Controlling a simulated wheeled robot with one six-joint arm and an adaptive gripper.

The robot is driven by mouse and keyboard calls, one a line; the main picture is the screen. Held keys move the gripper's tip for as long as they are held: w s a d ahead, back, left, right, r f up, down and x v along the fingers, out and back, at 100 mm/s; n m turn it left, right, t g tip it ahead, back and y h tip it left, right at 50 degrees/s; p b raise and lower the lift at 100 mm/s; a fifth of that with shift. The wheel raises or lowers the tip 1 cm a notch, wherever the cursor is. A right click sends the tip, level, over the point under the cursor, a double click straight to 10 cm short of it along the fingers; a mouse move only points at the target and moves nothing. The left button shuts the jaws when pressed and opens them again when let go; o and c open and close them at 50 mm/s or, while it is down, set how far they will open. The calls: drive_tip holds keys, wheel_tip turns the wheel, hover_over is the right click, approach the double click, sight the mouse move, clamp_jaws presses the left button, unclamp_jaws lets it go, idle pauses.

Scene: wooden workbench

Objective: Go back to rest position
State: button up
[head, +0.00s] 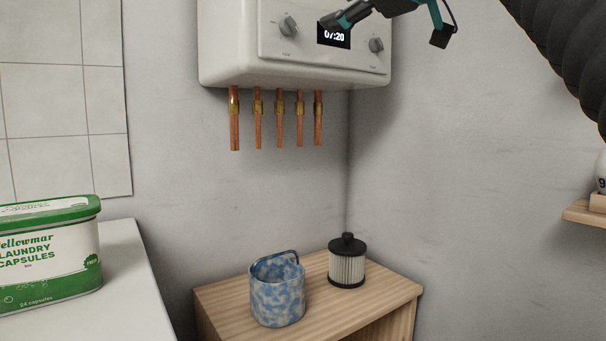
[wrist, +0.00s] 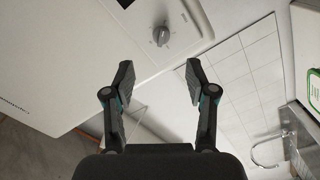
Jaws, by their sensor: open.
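My gripper (head: 385,28) is at the top edge of the head view, in front of the white boiler (head: 225,45). The boiler (wrist: 80,50) fills the upper left there, with one round knob (wrist: 161,36) beyond the fingers. The rest of my arm is mostly out of view.
Copper pipes (head: 279,125) hang below the boiler. A laundry capsule box (head: 45,260) sits on the white surface at left. A black ribbed hose (head: 568,50) crosses the upper right.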

drive_tip(key=w+d+f+m+g+h, duration=0.1)
drive_tip(key=w+d+f+m+h, duration=0.2)
drive_tip(key=f, duration=0.4)
drive_tip(key=w+d+f+m+g+h, duration=0.1)
drive_tip(key=w+f+m, duration=0.2)
drive_tip(key=f+m, duration=0.4)
wheel_tip(320, 180, down, 15)
drive_tip(key=s+d+m+g+h, duration=0.2)
drive_tip(key=s+d+m+g, duration=0.1)
drive_tip(key=m, duration=0.1)
drive_tip(key=s+d+f+m+g+h+p, duration=0.1)
drive_tip(key=s+f+m+g+p, duration=0.1)
drive_tip(key=s+f, duration=0.8)
drive_tip(key=s+d+f+m+g+h+p, duration=0.1)
drive_tip(key=s+f+g+h+p, duration=0.1)
drive_tip(key=s+f, duration=0.9)
wheel_tip(320, 180, down, 6)
drive_tip(key=shift+s+d+f+m+h, duration=0.2)
drive_tip(key=shift+m+h, duration=0.1)
drive_tip(key=shift+m, duration=0.1)
drive_tip(key=shift+c, duration=1.4)
drive_tip(key=shift+d, duration=0.1)
